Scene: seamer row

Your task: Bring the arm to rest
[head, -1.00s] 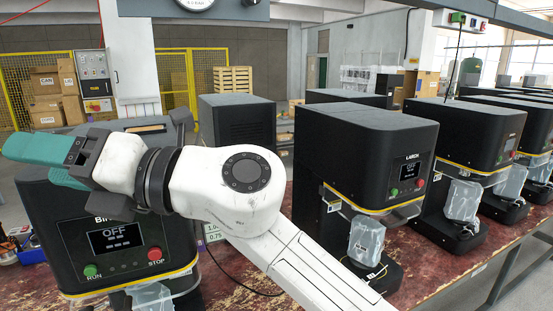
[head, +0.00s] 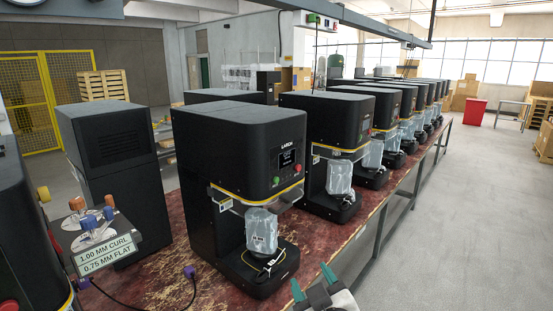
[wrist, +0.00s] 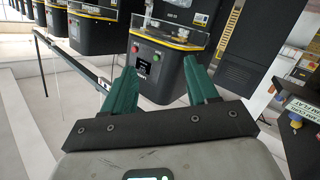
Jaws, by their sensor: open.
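My gripper (head: 312,283) is at the bottom edge of the head view, low in front of the red bench, with its two green fingers apart. The rest of my arm is almost wholly out of that view. In the wrist view my gripper (wrist: 160,70) is open, with nothing between the green fingers. A black seamer labelled LARCH (head: 240,140) stands on the bench beyond it, and it also shows in the wrist view (wrist: 152,70), past the fingertips and apart from them.
A row of black seamers (head: 325,118) runs along the red bench (head: 180,225) to the back right. A holder with coloured-handled tools (head: 105,240) stands at the left by a purple-ended cable. The grey floor (head: 450,220) at the right is open.

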